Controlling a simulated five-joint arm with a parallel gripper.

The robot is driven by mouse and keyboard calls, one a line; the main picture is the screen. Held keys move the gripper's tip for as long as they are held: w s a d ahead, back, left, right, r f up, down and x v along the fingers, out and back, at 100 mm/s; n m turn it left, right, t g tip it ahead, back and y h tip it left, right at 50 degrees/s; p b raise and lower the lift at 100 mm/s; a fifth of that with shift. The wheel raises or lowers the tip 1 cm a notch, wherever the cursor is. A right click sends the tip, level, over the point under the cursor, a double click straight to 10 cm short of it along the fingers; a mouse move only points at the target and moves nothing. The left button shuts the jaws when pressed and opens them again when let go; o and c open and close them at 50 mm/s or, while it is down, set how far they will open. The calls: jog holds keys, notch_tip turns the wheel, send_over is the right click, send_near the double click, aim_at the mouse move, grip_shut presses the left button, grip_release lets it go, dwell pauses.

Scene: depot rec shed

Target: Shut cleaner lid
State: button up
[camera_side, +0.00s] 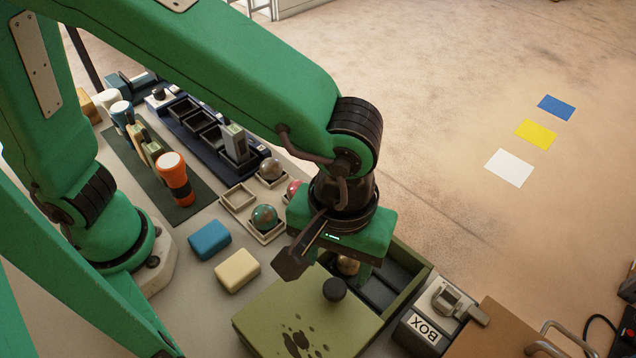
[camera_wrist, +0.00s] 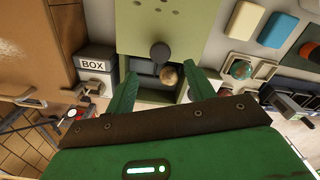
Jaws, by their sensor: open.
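The cleaner is an olive-green box (camera_side: 405,297) with a flat lid (camera_side: 268,315) marked by dark splotches. A black knob (camera_side: 335,289) stands on the lid near its edge; it also shows in the wrist view (camera_wrist: 160,51). The lid covers the near part, and the dark inside (camera_side: 378,292) is uncovered at the far part. A bronze-brown ball (camera_wrist: 168,76) shows at the uncovered part, beside the knob. My gripper (camera_side: 346,268) is open above this opening. In the wrist view its fingers (camera_wrist: 163,80) stand apart on either side of the ball, with the knob just ahead of them.
A box labelled BOX (camera_side: 424,328) with a metal latch adjoins the cleaner, beside a brown board (camera_side: 500,330). A teal ball (camera_side: 264,216) and other balls sit in small trays. Blue (camera_side: 209,239) and cream (camera_side: 237,269) blocks lie left of the cleaner. An orange cylinder (camera_side: 174,175) stands farther back.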

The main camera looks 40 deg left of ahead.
aim_at(336, 286)
jog(key=shift+f, duration=3.45)
jog(key=shift+w, duration=0.1)
grip_shut()
